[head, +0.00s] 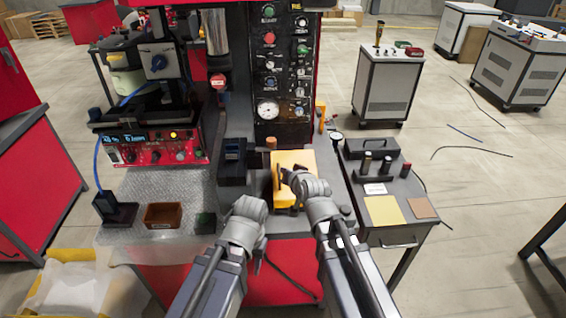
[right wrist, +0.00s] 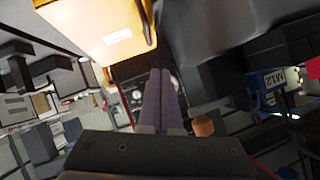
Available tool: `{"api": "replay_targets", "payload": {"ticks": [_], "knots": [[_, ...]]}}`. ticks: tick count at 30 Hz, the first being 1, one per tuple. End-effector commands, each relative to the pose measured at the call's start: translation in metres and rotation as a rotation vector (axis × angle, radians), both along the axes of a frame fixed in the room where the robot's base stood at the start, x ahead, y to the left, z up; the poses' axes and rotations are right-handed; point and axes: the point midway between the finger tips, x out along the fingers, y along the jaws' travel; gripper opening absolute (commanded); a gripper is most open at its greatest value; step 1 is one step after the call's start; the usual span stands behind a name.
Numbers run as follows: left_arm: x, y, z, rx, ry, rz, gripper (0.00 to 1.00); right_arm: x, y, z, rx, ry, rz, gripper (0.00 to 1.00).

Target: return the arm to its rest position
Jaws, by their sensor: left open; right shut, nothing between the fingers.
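My left arm comes up from the bottom of the head view. My left gripper (head: 250,207) is at the front of the bench, left of the yellow box, with its fingers mostly hidden by its own wrist. It is open and I see nothing held in it. My right arm (head: 338,245) reaches to the yellow box (head: 292,161). In the right wrist view, my right gripper (right wrist: 160,74) is shut with nothing between its fingers. The yellow box (right wrist: 98,28) is close by at the upper left; I cannot tell whether they touch.
A dark box (head: 232,165) and a copper-coloured cylinder (head: 271,143) stand near the arms. A brown bin (head: 163,215) is at left. The side table at right holds a yellow pad (head: 383,210). The control panel (head: 283,70) rises behind. Open floor lies at right.

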Motion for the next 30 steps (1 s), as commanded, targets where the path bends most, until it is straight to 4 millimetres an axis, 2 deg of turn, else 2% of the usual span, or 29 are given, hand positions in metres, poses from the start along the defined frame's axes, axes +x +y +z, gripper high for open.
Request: {"api": "replay_targets", "payload": {"ticks": [1, 4, 14, 17, 19, 22, 25, 27, 30], "knots": [[0.0, 0.0, 0.01, 0.0, 0.0, 0.0, 0.45, -0.013, -0.002, 0.01, 0.0, 0.0, 0.0, 0.0], [0.0, 0.0, 0.015, 0.0, 0.0, 0.0, 0.45, -0.023, -0.003, 0.016, 0.0, 0.0, 0.0, 0.0], [0.0, 0.0, 0.016, 0.0, 0.0, 0.0, 0.45, -0.027, -0.003, 0.016, 0.0, 0.0, 0.0, 0.0], [0.0, 0.0, 0.016, 0.0, 0.0, 0.0, 0.45, -0.031, 0.0, 0.009, -0.02, 0.029, 0.017, 0.0], [0.0, 0.0, 0.016, 0.0, 0.0, 0.0, 0.45, -0.041, 0.007, -0.004, -0.063, 0.094, 0.052, 0.0], [0.0, 0.0, 0.016, 0.0, 0.0, 0.0, 0.45, -0.07, 0.018, -0.035, -0.172, 0.25, 0.136, 0.0], [0.0, 0.0, 0.016, 0.0, 0.0, 0.0, 0.45, -0.11, 0.023, -0.065, -0.303, 0.437, 0.233, 0.0], [0.0, 0.0, 0.016, 0.0, 0.0, 0.0, 0.45, -0.139, 0.022, -0.081, -0.39, 0.564, 0.295, 0.0], [0.0, 0.0, 0.016, 0.0, 0.0, 0.0, 0.45, -0.177, 0.017, -0.094, -0.496, 0.727, 0.37, 0.0]]}}
